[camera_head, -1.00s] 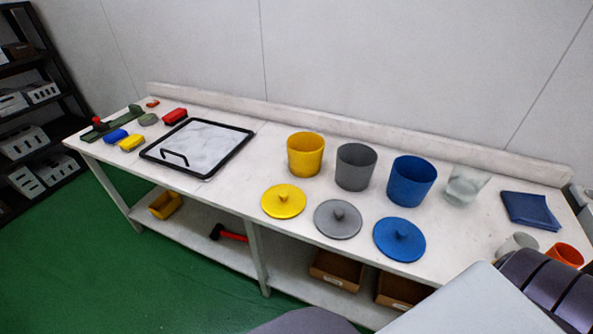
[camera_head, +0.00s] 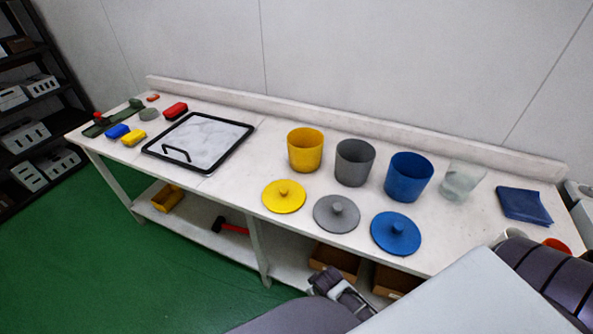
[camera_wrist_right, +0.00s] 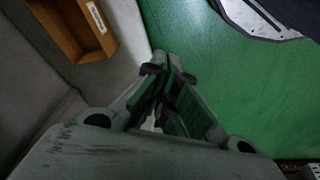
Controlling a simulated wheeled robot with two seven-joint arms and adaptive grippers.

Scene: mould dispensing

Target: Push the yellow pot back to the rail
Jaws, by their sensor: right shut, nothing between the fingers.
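The yellow pot (camera_head: 305,152) stands upright and open on the white table, leftmost in a row of pots. The pale rail (camera_head: 345,124) runs along the table's back edge, and bare tabletop shows between it and the pot. The yellow lid (camera_head: 284,197) lies in front of the pot. My right gripper (camera_wrist_right: 165,75) is shut and empty in the right wrist view, away from the pot and low near a cardboard box (camera_wrist_right: 75,25). My left gripper is not in view.
A grey pot (camera_head: 355,165) stands right of the yellow one, then a blue pot (camera_head: 408,178) and a clear vessel (camera_head: 461,182). A grey lid (camera_head: 336,215) and a blue lid (camera_head: 396,235) lie in front. A black-framed board (camera_head: 198,145) lies to the left.

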